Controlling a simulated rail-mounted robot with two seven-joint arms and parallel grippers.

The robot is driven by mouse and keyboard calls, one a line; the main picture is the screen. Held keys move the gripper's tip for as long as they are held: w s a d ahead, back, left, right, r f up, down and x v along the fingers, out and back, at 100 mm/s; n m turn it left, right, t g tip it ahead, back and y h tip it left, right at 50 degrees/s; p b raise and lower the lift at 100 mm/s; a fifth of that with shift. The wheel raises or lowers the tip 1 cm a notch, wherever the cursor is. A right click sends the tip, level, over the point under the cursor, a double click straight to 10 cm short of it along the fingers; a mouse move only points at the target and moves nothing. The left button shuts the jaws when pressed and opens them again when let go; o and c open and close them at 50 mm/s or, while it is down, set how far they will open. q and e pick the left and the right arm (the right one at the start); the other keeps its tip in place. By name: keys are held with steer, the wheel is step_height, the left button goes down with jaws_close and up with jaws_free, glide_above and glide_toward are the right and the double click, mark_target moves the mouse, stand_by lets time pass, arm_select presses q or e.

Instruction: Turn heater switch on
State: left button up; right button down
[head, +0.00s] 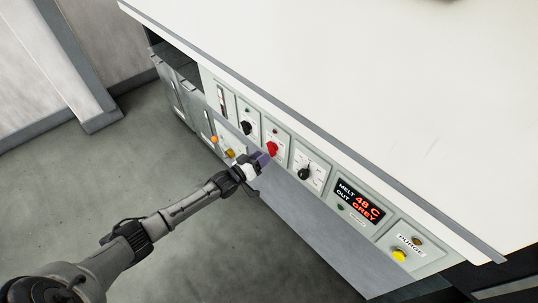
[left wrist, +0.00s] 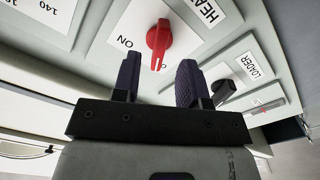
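The heater switch is a red rotary knob (head: 271,148) on a white plate on the machine's front panel. A white mark shows at the knob's lower end, next to a partly hidden label, away from "ON". My left gripper (head: 257,164) is just in front of the panel by the red knob. In the left wrist view the left gripper (left wrist: 157,82) is open and empty, its two fingers apart, with the knob ahead of the gap. My right gripper is not in view.
A black loader knob (head: 246,128) is left of the red one, and a black dial (head: 304,173) is right. A display (head: 360,203) reads "MELT 48 C" and "OUT GREY". A yellow purge button (head: 399,255) is at the far right. The white tabletop (head: 350,80) overhangs the panel.

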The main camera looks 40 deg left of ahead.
mark_target(272, 148)
arm_select(q)
steer(key=shift+w+d+b, duration=0.15)
steer(key=shift+w+b, duration=0.2)
steer(key=shift+w, duration=0.7)
steer(key=shift+w+d+b, duration=0.15)
steer(key=shift+w+b, duration=0.15)
steer(key=shift+w, duration=0.75)
steer(key=shift+c, duration=0.4)
jaws_close()
